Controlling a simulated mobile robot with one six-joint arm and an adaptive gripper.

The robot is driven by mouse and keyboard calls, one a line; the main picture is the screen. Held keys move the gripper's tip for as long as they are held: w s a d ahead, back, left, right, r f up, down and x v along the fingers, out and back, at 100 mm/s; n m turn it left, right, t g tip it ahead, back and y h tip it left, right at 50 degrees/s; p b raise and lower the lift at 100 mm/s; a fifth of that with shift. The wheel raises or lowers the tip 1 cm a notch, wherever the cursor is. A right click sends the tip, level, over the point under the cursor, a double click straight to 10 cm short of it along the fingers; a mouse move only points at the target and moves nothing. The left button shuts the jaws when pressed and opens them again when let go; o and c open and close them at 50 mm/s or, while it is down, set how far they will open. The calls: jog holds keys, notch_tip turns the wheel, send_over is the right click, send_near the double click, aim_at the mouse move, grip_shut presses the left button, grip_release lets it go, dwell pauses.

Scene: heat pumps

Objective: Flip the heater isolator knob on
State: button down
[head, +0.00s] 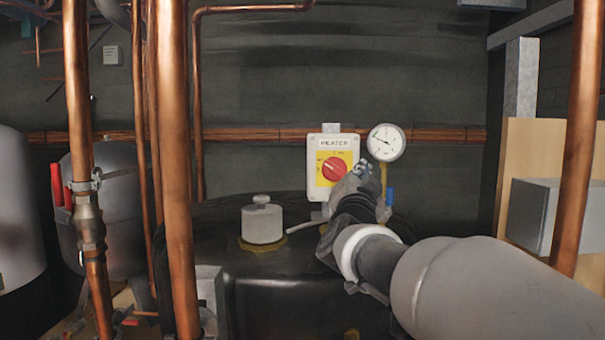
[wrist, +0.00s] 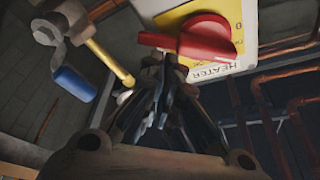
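The heater isolator is a white box with a yellow plate (head: 325,178) and a "HEATER" label, mounted near the back wall. Its red knob (head: 333,170) shows just left of my gripper (head: 361,170). In the wrist view the red knob (wrist: 195,40) fills the top middle, its bar lying roughly across the picture, with a "0" mark on the yellow plate (wrist: 180,16) near it. My gripper (wrist: 164,66) has its fingers drawn together, with the tips just below the knob in that view. Nothing shows between them. I cannot tell whether the tips touch the knob.
A round pressure gauge (head: 386,142) stands right of the isolator on a brass stem, with a blue valve handle (wrist: 73,84) close by. A black tank (head: 290,285) with a grey cap (head: 262,222) lies below. Vertical copper pipes (head: 176,170) stand at left and right.

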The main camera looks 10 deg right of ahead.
jog(key=shift+w+a+f+m+g+h+p, duration=0.1)
jog(key=shift+a+f+m+g+p, duration=0.4)
jog(key=shift+m, duration=1.45)
jog(key=shift+w+a+f+m+g+h+p, duration=0.15)
jog(key=shift+f+m+g+p, duration=0.55)
jog(key=shift+m, duration=1.2)
jog(key=shift+w+a+f+m+g+h+p, duration=0.1)
jog(key=shift+a+f+m+g+p, duration=0.45)
jog(key=shift+m, duration=1.4)
jog(key=shift+d+g, duration=0.15)
jog(key=shift+g, duration=0.1)
jog(key=s+a, duration=0.1)
jog(key=s, duration=0.8)
jog(key=shift+s+a+b, duration=0.2)
jog(key=shift+b, duration=0.25)
